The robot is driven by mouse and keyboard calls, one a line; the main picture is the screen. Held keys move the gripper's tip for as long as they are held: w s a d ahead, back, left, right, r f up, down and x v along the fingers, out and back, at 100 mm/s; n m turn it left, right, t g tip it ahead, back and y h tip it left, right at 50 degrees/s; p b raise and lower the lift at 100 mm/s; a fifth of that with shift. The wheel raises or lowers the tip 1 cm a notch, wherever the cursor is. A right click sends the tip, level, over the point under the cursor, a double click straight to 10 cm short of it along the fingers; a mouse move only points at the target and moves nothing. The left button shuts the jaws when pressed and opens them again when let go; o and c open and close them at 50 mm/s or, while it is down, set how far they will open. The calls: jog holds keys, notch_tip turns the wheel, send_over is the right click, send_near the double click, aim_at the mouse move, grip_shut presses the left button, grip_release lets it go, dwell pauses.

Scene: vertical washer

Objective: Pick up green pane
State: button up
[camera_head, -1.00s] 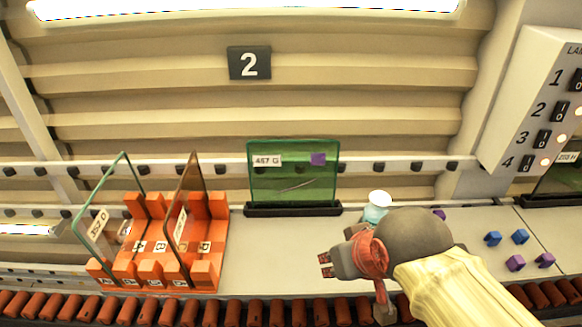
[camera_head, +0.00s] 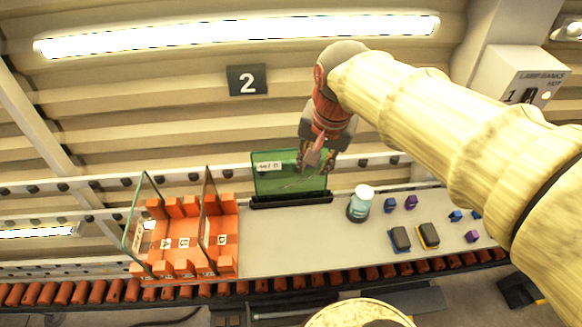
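The green pane (camera_head: 285,178), with a white label at its upper left, stands upright in a black holder (camera_head: 290,201) on the pale worktop. My gripper (camera_head: 317,167) points down at the pane's upper right part, its fingers apart. It covers that part of the pane, including where a purple patch showed before. I cannot tell whether the fingers touch the pane or are only in front of it. The pane stands in its holder.
An orange rack (camera_head: 178,268) at left holds a clear pane (camera_head: 142,215) and a brown-tinted pane (camera_head: 208,220). A teal jar with a white lid (camera_head: 360,204), black pads (camera_head: 400,239) and small blue and purple blocks are at right. Rollers (camera_head: 280,277) run along the front.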

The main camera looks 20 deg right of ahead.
jog(key=w+f+m+g, duration=0.2)
jog(key=w+m, duration=0.3)
jog(key=w, duration=0.4)
jog(key=m+g, duration=0.3)
jog(key=m, duration=0.5)
send_near(291, 164)
notch_tip(291, 164, down, 2)
jog(key=f+p, duration=0.1)
jog(key=f, duration=0.2)
jog(key=s+f+p, duration=0.1)
jog(key=f, duration=0.2)
jog(key=shift+s+a+f, duration=0.1)
jog(key=shift+s+f, duration=0.05)
jog(key=shift+f+p, duration=0.3)
jog(key=shift+f, duration=0.25)
jog(key=c, duration=0.3)
grip_shut()
jog(key=shift+r+t, duration=0.1)
jog(key=shift+t, duration=0.2)
